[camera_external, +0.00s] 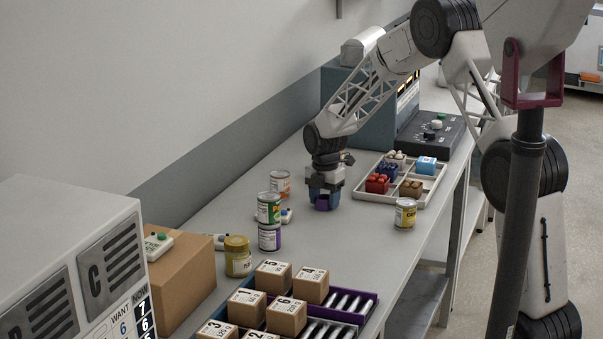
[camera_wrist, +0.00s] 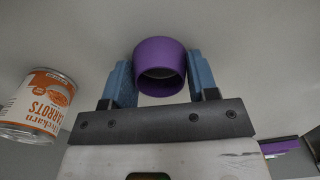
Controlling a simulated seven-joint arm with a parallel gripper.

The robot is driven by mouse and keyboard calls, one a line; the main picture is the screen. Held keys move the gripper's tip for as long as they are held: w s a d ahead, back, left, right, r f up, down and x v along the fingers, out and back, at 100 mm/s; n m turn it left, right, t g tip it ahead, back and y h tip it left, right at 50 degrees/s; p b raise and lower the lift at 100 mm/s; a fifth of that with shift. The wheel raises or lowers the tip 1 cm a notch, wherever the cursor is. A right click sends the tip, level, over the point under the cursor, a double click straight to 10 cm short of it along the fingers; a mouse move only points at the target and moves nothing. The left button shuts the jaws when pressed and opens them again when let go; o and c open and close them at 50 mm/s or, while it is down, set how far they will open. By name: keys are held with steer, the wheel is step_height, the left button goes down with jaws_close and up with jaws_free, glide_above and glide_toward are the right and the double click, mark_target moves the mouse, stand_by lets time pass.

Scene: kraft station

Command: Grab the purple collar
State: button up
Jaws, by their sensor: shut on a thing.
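The purple collar (camera_wrist: 160,52) is a short, hollow ring between the two blue fingers of my gripper (camera_wrist: 160,82) in the wrist view. The fingers press on its left and right outer sides. In the external view the collar (camera_external: 323,203) shows as a small purple patch low between the fingertips of my gripper (camera_external: 323,196), at or just above the table top. Whether it touches the table I cannot tell.
An orange-label carrots can (camera_wrist: 38,106) stands left of my gripper, also in the external view (camera_external: 280,185). A parts tray (camera_external: 437,183) and a yellow can (camera_external: 405,213) are at right. Stacked cans (camera_external: 269,222) and numbered boxes (camera_external: 272,277) are nearer the camera.

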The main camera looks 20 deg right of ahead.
steer(key=shift+r, duration=0.15)
steer(key=shift+r, duration=0.5)
steer(key=shift+s+r, duration=0.2)
steer(key=shift+r, duration=0.4)
steer(key=shift+s+r, duration=0.15)
steer(key=shift+r, duration=0.4)
steer(key=s, duration=0.5)
steer(key=s+d+r, duration=0.1)
steer(key=s, duration=0.9)
steer(key=shift+s+d+r, duration=0.1)
steer(key=shift+d+r, duration=0.1)
steer(key=shift+d, duration=0.1)
